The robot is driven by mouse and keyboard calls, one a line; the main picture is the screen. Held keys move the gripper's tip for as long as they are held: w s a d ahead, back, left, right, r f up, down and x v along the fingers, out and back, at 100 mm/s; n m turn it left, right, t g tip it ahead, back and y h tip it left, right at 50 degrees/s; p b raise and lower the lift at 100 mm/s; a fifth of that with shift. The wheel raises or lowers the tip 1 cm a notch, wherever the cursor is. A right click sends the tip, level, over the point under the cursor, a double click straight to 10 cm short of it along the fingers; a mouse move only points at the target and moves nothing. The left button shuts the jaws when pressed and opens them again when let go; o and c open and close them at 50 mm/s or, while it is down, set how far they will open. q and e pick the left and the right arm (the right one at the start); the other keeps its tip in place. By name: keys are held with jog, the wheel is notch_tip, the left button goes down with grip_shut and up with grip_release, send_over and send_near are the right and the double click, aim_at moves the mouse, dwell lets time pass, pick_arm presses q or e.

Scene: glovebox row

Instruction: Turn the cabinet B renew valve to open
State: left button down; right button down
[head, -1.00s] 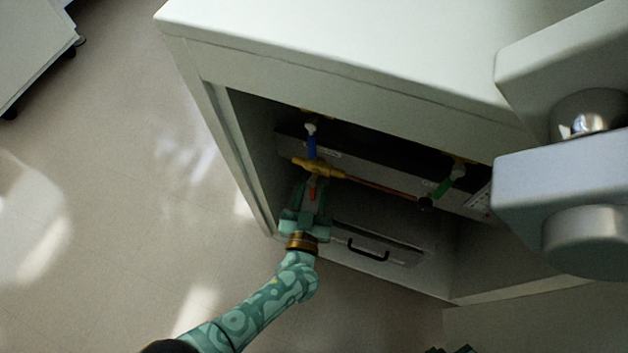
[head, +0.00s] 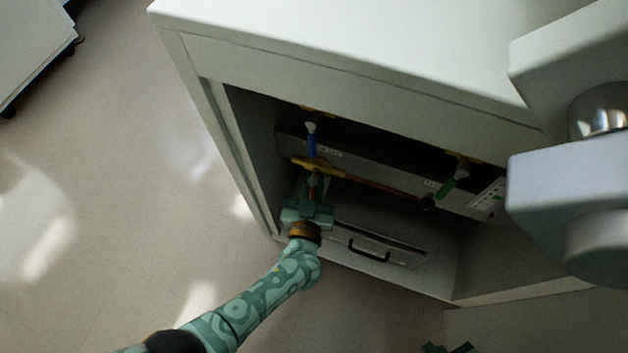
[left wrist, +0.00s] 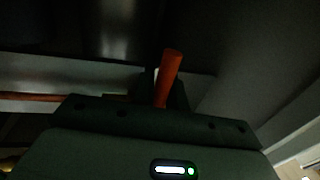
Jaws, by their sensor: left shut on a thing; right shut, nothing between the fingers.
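Inside the open cabinet bay in the head view, a yellow fitting (head: 318,167) sits on a copper pipe, with a blue handle (head: 311,145) above it. A short orange-red handle (head: 313,181) hangs below the fitting. My left gripper (head: 311,195) is shut on this handle from below. The orange-red handle (left wrist: 170,72) also stands up between the fingers in the left wrist view, its lower end hidden. The labels are too small to read. A teal part of my right gripper (head: 449,348) shows at the bottom edge, shut and mostly cut off.
A green handle (head: 453,182) is at the pipe's right end. The bay's left wall edge (head: 240,155) is close to my left arm. Open floor (head: 110,200) lies to the left.

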pick_arm(q)
jog(key=shift+s+d+r+n+g+p, duration=0.15)
jog(key=shift+d+n+g+p, duration=0.2)
jog(key=shift+n, duration=0.55)
jog(key=shift+s+d+n+g+p, duration=0.15)
jog(key=shift+d+n, duration=0.3)
jog(key=shift+n, duration=0.45)
jog(key=shift+s+d+r+n+g+p, duration=0.15)
jog(key=shift+d+n, duration=0.25)
jog(key=shift+n, duration=0.5)
jog(key=shift+d+f+n, duration=0.1)
jog(key=shift+n, duration=0.3)
pick_arm(e)
jog(key=shift+s+d+f+n+g+h, duration=0.2)
jog(key=shift+s+d+f+g, duration=0.1)
jog(key=shift+s+d, duration=0.25)
jog(key=shift+s+d+f+n+g+h, duration=0.1)
jog(key=shift+s+d+f+g+h, duration=0.15)
jog(key=shift+s+d, duration=0.3)
jog(key=shift+s+a, duration=0.1)
pick_arm(q)
jog(key=c, duration=1.5)
grip_release()
jog(key=shift+c, duration=0.2)
jog(key=shift+o, duration=0.5)
pick_arm(e)
jog(key=shift+a, duration=0.1)
